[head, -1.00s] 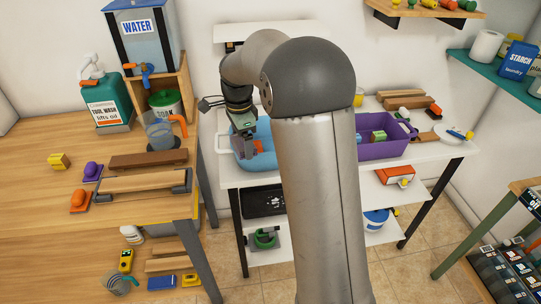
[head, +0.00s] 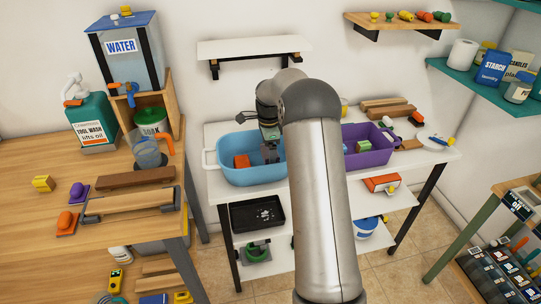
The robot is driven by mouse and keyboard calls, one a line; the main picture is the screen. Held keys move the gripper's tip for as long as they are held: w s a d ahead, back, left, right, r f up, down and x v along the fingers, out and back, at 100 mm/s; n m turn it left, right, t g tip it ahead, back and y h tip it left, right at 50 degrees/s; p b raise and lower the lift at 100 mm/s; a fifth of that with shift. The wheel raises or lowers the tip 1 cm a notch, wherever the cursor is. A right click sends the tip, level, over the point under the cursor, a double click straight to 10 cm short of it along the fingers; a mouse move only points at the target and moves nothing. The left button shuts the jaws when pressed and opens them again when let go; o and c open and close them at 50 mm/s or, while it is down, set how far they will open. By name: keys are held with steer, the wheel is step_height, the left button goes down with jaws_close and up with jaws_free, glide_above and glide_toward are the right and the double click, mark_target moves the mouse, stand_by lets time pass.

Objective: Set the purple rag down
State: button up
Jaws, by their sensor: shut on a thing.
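My gripper (head: 270,155) points down into the blue basin (head: 251,176) on the white table, at its right part. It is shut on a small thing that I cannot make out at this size. An orange-red block (head: 242,162) is in the basin, just left of my gripper. I cannot pick out a purple rag for sure. A purple piece with a round knob (head: 78,190) lies on the wooden bench at the left.
A purple bin (head: 367,157) with a green block in it stands right of the basin, partly behind my arm. Wooden blocks (head: 388,106) lie at the back right. A black tray (head: 257,214) is on the shelf below. A wall shelf (head: 254,47) hangs above.

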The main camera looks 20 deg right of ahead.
steer(key=shift+w+d+f, duration=0.1)
steer(key=shift+d+f, duration=0.1)
steer(key=shift+f, duration=0.85)
steer(key=shift+w+d+f, duration=0.1)
steer(key=shift+d+f, duration=0.1)
steer(key=shift+f, duration=0.8)
steer(key=shift+f, duration=0.1)
steer(key=o, duration=0.9)
step_height(320, 180, up, 12)
steer(key=shift+f, duration=0.1)
steer(key=shift+s+a+r, duration=0.2)
steer(key=shift+r, duration=0.15)
steer(key=s+a+r+n, duration=0.2)
steer(key=s+a+n, duration=0.45)
steer(key=s, duration=0.25)
steer(key=s+a+r+n, duration=0.3)
steer(key=s+a+n, duration=0.2)
steer(key=s+a, duration=0.3)
steer(key=s+a+f+n, duration=0.1)
steer(key=s+n, duration=0.2)
steer(key=s, duration=0.4)
steer(key=s+a+f+n, duration=0.2)
steer(key=s+n, duration=0.1)
steer(key=s, duration=0.4)
steer(key=s+a+f+n, duration=0.1)
steer(key=s+f+n, duration=0.1)
steer(key=s, duration=0.4)
steer(key=shift+s+a+f+n, duration=0.25)
steer(key=shift+s+n, duration=0.15)
steer(key=shift+n, duration=0.25)
